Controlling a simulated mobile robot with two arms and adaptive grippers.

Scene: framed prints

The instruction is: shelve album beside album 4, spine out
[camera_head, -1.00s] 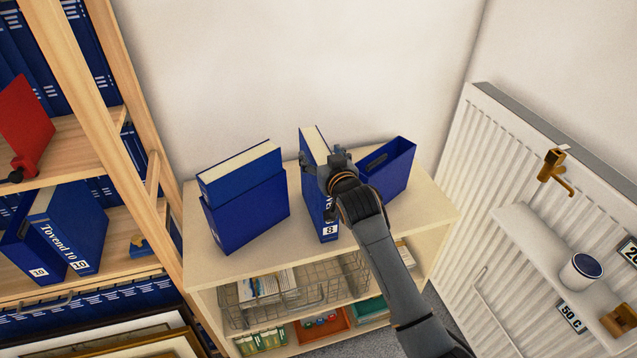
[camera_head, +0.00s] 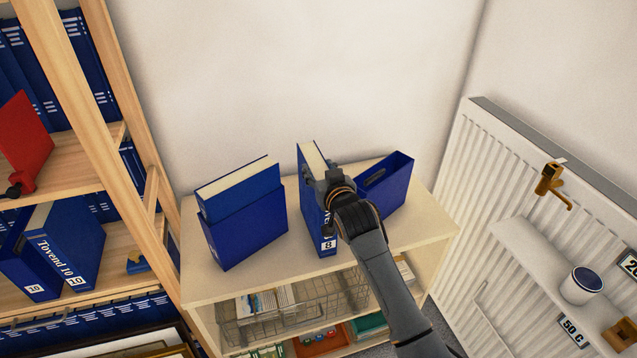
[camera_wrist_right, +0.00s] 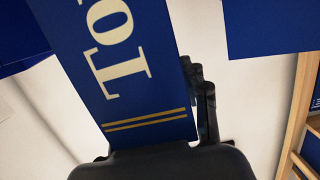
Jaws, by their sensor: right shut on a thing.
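My right gripper (camera_head: 328,183) is shut on a blue album (camera_head: 312,206) with pale page edges on top. The album stands upright above the low cabinet top (camera_head: 285,275); I cannot tell whether it touches. Its spine, with a white label reading 8 (camera_head: 328,244), faces me. In the right wrist view the spine (camera_wrist_right: 125,75) shows large cream letters and two gold lines. My gripper hides part of its right side. My left gripper is not in view. I cannot make out an album marked 4.
A blue slipcase (camera_head: 247,228) holding a pale-edged volume stands left of the album. An open blue case (camera_head: 391,190) stands right, behind my arm. A wooden shelf at left holds albums marked 10 (camera_head: 75,248) and a red object (camera_head: 24,142). A radiator (camera_head: 480,170) is at right.

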